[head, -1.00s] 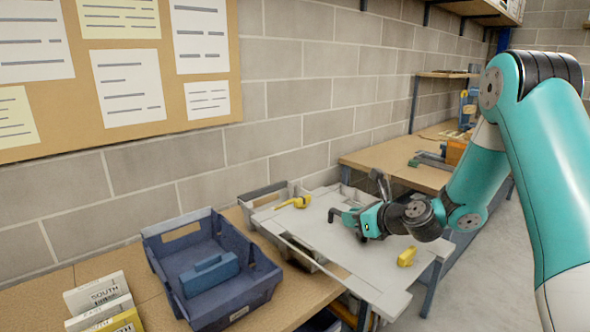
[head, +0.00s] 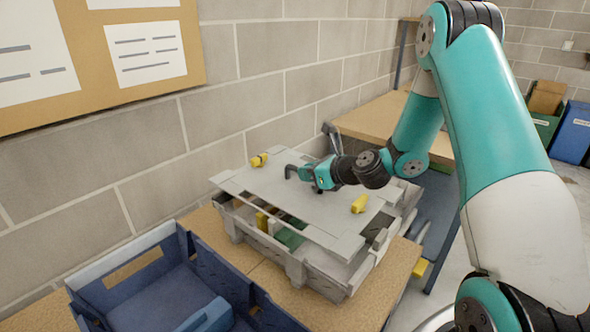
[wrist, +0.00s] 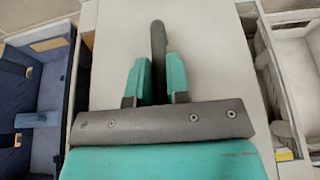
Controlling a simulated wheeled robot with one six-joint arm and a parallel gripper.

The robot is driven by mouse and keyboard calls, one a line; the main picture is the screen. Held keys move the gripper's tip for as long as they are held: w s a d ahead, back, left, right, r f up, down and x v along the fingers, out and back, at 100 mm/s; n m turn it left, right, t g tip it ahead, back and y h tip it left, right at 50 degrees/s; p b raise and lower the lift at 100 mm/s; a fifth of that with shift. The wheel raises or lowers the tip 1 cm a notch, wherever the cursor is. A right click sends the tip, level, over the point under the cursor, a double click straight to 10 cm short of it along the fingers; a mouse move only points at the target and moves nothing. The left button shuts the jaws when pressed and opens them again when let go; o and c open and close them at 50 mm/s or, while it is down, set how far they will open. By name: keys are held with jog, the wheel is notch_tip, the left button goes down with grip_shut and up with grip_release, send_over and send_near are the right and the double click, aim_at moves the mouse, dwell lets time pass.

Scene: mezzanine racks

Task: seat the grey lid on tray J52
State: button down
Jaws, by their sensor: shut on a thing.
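A gap shows at the front, with green and yellow contents inside the tray. The tray's right part shows beyond the lid. Whether lid and rim touch anywhere is unclear. No J52 label is readable.
A blue tray (head: 255,275) with a blue block inside stands at the left front, close to the grey tray; it also shows in the wrist view (wrist: 62,75). The brick wall is behind. Another wooden table (head: 375,120) stands behind on the right.

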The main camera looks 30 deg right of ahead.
aim_at(307, 188)
jog(key=shift+w+d+f, duration=0.2)
jog(key=shift+w+f, duration=0.1)
jog(key=shift+f, duration=0.05)
jog(key=f+b, duration=0.5)
jog(key=b, duration=0.1)
jog(key=shift+a+f, duration=0.2)
jog(key=shift+r+p, duration=0.1)
jog(key=shift+p, duration=0.5)
dwell(0.7)
jog(key=shift+f+b, duration=0.4)
jog(key=shift+f, duration=0.25)
dwell(0.4)
jog(key=c, duration=1.4)
grip_release()
jog(key=shift+s, duration=0.1)
jog(key=shift+p+v, duration=0.8)
jog(key=shift+v, duration=4.75)
jog(key=shift+f, duration=0.1)
